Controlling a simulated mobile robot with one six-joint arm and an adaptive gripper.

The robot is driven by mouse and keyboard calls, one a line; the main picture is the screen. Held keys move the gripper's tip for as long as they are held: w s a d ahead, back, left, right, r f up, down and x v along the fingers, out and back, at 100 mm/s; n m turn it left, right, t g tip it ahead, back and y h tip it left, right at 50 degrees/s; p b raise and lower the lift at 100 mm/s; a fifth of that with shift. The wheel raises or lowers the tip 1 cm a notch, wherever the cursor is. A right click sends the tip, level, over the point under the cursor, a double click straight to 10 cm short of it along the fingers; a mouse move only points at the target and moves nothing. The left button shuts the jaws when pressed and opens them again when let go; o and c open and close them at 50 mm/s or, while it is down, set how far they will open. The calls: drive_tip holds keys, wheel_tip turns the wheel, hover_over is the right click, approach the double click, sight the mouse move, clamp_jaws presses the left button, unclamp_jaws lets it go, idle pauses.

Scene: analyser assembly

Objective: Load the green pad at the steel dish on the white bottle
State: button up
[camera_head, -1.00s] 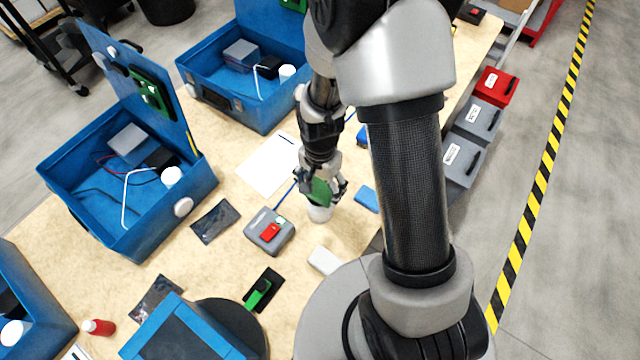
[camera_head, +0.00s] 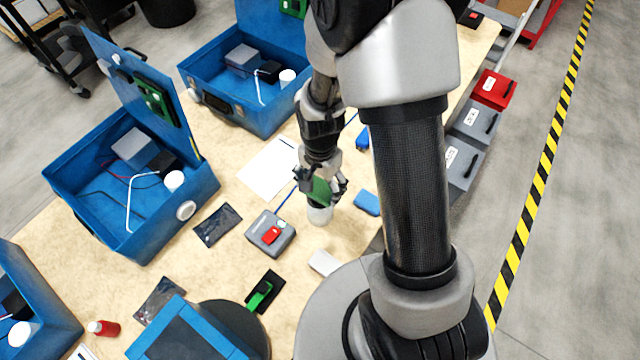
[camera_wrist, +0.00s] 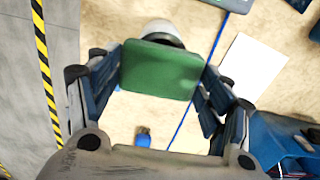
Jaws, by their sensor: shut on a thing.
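My gripper (camera_head: 322,186) is shut on the green pad (camera_head: 319,190), a flat square plate with rounded corners. In the wrist view the pad (camera_wrist: 161,70) spans between the two fingers. The white bottle (camera_head: 320,216) stands on the table just below the gripper, and its top looks dark. In the wrist view a part of the bottle (camera_wrist: 163,27) shows just beyond the pad's far edge. I cannot tell whether pad and bottle touch. I cannot make out the steel dish clearly; the pad and fingers cover part of the bottle's top.
A grey box with a red switch (camera_head: 270,234) stands left of the bottle. A blue block (camera_head: 367,202) lies to its right and a white block (camera_head: 323,262) in front. A white sheet (camera_head: 268,166) lies behind. Open blue cases (camera_head: 92,205) stand at the left.

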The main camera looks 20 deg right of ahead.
sight(320, 188)
drive_tip(key=shift+r+p, duration=1.4)
drive_tip(key=shift+r, duration=0.7)
drive_tip(key=shift+f, duration=0.1)
